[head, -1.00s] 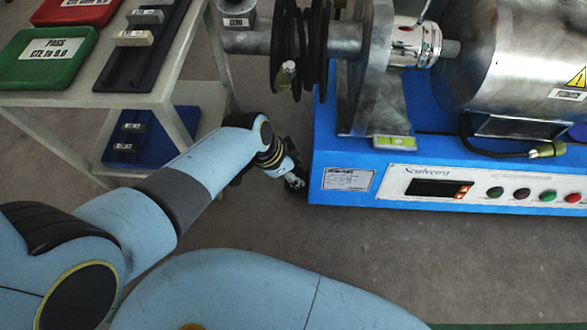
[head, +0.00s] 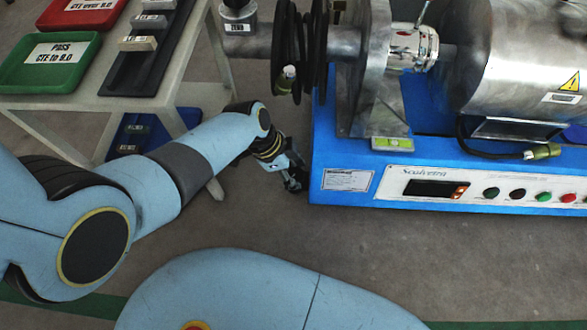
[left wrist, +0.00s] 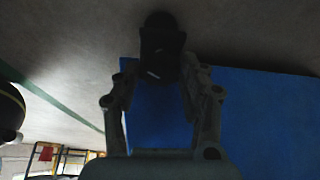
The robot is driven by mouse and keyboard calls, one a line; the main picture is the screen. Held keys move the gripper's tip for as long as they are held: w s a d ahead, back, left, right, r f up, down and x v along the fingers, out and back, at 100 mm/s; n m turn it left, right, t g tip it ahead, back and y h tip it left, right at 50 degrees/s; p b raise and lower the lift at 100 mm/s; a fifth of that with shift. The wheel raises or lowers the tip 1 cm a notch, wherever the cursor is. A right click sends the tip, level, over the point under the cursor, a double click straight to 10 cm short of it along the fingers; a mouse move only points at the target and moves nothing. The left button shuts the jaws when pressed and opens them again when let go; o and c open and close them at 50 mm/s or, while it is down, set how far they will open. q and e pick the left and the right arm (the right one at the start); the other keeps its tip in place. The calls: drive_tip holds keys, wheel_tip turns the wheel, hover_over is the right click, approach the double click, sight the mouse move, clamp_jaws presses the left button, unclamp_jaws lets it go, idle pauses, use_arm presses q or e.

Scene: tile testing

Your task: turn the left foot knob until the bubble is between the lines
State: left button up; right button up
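The left foot knob shows in the left wrist view as a dark, shadowed round part (left wrist: 161,48) at the corner of the blue machine base (left wrist: 265,115). My left gripper (left wrist: 158,72) has its two fingers spread, one on each side of the knob's near end. A narrow gap shows at one finger; contact at the other is unclear. In the head view my left gripper (head: 294,179) is low beside the base's left front corner, and the knob is hidden there. The yellow-green level (head: 393,144) lies on the base; its bubble is too small to read. My right gripper is out of view.
The blue base (head: 343,150) carries a control panel (head: 475,187) and a metal drum (head: 515,65). A grey shelf table (head: 170,98) with a green tray (head: 50,62) and a red tray (head: 80,14) stands left. Floor in front is clear.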

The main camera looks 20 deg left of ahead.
use_arm(q)
drive_tip(key=o, duration=0.3)
drive_tip(key=shift+r, duration=0.1)
drive_tip(key=v, duration=0.7)
drive_tip(key=shift+r, duration=0.1)
idle(0.5)
